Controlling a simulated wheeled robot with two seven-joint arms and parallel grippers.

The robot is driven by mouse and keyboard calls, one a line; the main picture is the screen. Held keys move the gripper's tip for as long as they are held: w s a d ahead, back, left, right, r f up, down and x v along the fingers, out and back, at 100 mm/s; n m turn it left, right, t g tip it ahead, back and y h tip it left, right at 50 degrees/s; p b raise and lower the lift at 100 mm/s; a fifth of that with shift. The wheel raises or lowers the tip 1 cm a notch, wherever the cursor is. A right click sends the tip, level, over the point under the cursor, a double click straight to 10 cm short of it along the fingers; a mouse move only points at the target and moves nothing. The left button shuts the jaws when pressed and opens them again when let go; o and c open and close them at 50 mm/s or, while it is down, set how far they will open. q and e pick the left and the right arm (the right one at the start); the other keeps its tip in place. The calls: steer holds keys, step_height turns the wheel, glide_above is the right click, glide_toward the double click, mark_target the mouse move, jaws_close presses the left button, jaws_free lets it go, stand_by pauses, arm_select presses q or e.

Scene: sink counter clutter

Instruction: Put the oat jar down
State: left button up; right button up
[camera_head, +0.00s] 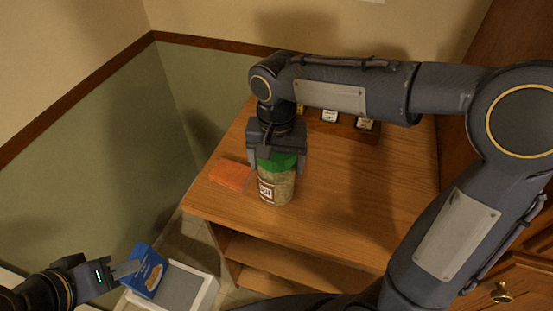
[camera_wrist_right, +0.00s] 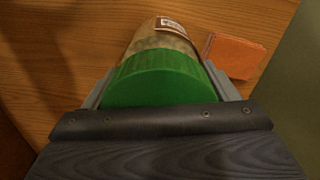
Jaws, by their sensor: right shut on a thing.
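The oat jar (camera_head: 276,187) is a clear jar of pale oats with a green lid and a label. My right gripper (camera_head: 278,155) comes down from above and is shut on it around the green lid. The jar is upright over the wooden table top (camera_head: 340,215); whether its base touches the wood I cannot tell. In the right wrist view the green lid (camera_wrist_right: 160,78) sits between the fingers, with the jar body (camera_wrist_right: 165,38) beyond it. My left gripper (camera_head: 122,270) is at the lower left, with its fingers at a blue box (camera_head: 148,270).
An orange flat item (camera_head: 231,175) lies on the table just left of the jar. A dark rack with small labelled jars (camera_head: 330,117) stands at the back. The table top right of the jar is clear. A white-rimmed grey tray (camera_head: 182,288) is below, beside the blue box.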

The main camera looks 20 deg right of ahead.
steer(key=shift+f, duration=0.15)
steer(key=o, duration=1.3)
step_height(320, 180, up, 12)
steer(key=shift+r+p, duration=0.25)
steer(key=shift+p, duration=0.1)
steer(key=shift+s+d+f, duration=0.1)
steer(key=shift+s+d, duration=0.15)
steer(key=shift+d, duration=0.05)
steer(key=s+d+f+n+t+y, duration=0.1)
steer(key=s+d+f, duration=0.3)
steer(key=s, duration=0.4)
steer(key=s+d+f+n+t+y, duration=0.2)
steer(key=s+d+f+t, duration=0.2)
steer(key=s+f, duration=0.3)
steer(key=shift+s+d+f+t+y, duration=0.3)
steer(key=shift+s+y, duration=0.1)
